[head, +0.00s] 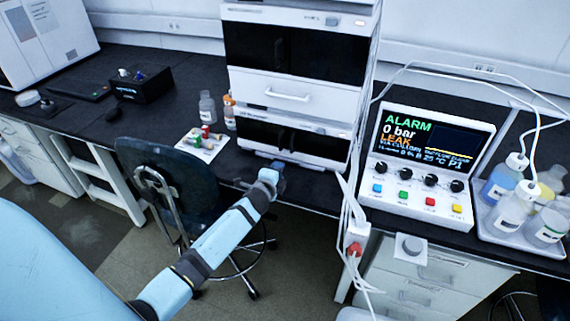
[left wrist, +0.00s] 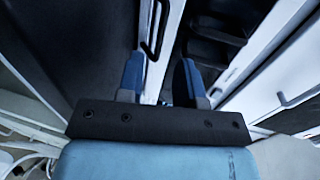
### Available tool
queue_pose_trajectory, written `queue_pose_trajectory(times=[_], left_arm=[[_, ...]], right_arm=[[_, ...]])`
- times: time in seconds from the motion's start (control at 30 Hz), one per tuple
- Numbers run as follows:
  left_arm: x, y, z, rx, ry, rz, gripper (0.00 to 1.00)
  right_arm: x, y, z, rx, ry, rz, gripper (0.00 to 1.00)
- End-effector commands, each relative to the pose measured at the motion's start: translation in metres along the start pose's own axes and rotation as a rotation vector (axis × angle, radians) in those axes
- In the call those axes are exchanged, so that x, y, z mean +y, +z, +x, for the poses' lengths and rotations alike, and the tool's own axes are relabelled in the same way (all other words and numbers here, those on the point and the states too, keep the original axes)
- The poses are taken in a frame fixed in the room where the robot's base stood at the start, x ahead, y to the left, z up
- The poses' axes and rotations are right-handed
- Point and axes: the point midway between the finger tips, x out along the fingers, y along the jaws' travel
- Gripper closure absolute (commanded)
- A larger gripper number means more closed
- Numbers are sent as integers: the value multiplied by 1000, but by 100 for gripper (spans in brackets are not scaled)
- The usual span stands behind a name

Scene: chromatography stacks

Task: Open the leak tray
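The instrument stack (head: 285,97) stands on the dark bench, with a white drawer and dark windows. A low white strip (head: 290,155) runs along its base; I take it for the leak tray front, but no label is readable. My left gripper (head: 276,168) is just in front of this strip, partly hidden by its own wrist. In the left wrist view its blue fingers (left wrist: 159,62) are apart, with a white front and a dark handle (left wrist: 155,30) beyond the gap. I cannot tell whether they touch it. My right gripper is not in view.
An alarm console (head: 425,165) reading LEAK stands to the right, with a tray of bottles (head: 515,235) beside it. Small bottles (head: 207,108) and vials on a white sheet lie left of the stack. A chair (head: 165,180) stands before the bench. White cables (head: 350,215) hang at the stack's right.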

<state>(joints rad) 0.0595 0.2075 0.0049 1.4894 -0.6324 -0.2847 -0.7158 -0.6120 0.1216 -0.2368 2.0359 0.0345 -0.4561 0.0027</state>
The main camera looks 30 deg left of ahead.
Motion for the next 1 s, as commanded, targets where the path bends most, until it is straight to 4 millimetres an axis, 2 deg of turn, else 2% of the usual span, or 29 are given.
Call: queue_pose_trajectory(times=[0.1, 0.3, 0.5, 0.73, 0.77, 0.8, 0.9, 1.0], left_arm=[[0, 0, 26, 0, -1, -1, 67], [1, 0, 53, 0, 0, -1, 67], [1, 0, 62, 0, 1, -1, 67], [0, 0, 63, 1, 0, -1, 67], [0, 0, 63, 1, 0, -1, 71], [0, 0, 63, 1, 0, -1, 81], [0, 0, 63, 1, 0, -1, 100], [0, 0, 63, 1, 0, -1, 100]], right_arm=[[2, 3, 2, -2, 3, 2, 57], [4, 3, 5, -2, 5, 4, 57], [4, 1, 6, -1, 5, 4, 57], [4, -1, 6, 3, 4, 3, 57], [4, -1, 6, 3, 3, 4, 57], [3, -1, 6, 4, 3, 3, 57], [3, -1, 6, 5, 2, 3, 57], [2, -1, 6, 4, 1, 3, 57]])
